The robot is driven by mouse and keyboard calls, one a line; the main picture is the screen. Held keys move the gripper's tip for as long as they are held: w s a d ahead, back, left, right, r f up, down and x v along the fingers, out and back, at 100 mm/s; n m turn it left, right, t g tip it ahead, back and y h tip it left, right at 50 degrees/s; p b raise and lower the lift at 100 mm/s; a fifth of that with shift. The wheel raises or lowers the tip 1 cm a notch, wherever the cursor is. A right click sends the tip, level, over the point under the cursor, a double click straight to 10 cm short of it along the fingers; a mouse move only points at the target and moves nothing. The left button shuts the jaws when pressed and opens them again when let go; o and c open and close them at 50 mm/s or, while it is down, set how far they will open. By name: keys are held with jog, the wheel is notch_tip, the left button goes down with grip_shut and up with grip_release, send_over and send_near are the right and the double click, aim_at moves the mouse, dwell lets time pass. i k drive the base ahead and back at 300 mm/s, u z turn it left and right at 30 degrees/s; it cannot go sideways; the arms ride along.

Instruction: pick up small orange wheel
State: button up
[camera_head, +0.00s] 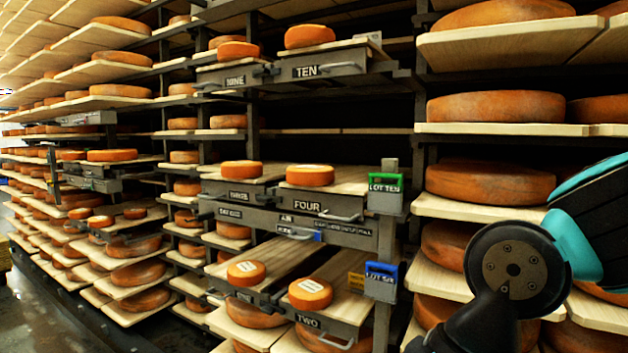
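Several small orange cheese wheels sit on labelled pull-out boards in the middle. One wheel (310,293) with a pale label lies on the board marked TWO, and another labelled wheel (246,272) lies to its left. A wheel (310,176) sits on the board marked FOUR, with a wheel (241,170) to its left. Higher up, a wheel (309,37) sits on the board marked TEN and a wheel (237,51) on the one marked NINE. My arm shows at the right edge; my gripper's fingers are not in view.
Large cheese wheels (490,183) fill the wooden shelves on the right behind my arm.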

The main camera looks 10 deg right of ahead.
aim_at(309, 175)
jog(key=u, duration=0.65)
jog(key=i, duration=1.1)
jog(key=u, duration=0.2)
